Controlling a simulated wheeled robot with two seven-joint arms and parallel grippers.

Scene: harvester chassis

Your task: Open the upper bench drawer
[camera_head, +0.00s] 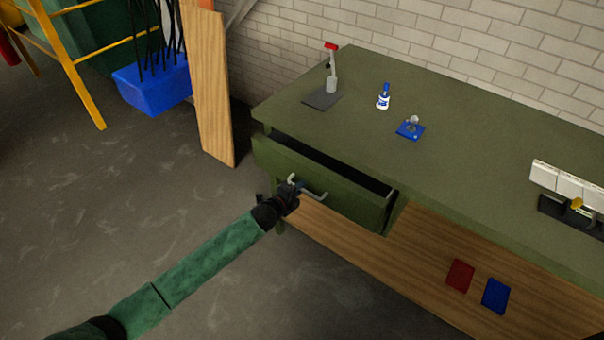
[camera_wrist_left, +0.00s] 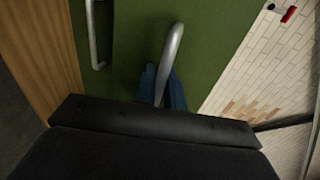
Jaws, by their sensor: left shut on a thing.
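The upper bench drawer (camera_head: 325,182) is green and stands partly pulled out below the left end of the green bench (camera_head: 450,135). Its dark inside shows as a gap behind the drawer front. A grey bar handle (camera_head: 318,194) is on the drawer front. My left gripper (camera_head: 291,190) is shut on this handle. In the left wrist view the curved grey handle (camera_wrist_left: 171,55) passes between the blue fingertips (camera_wrist_left: 162,88). A second grey handle (camera_wrist_left: 94,38) shows to the left of it there. My right gripper is not in view.
On the bench top are a grey stand with a red top (camera_head: 331,75), a small white and blue bottle (camera_head: 384,97), a blue block (camera_head: 410,130) and white boxes (camera_head: 568,185). A wooden board (camera_head: 208,90) leans left of the bench. Floor in front is clear.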

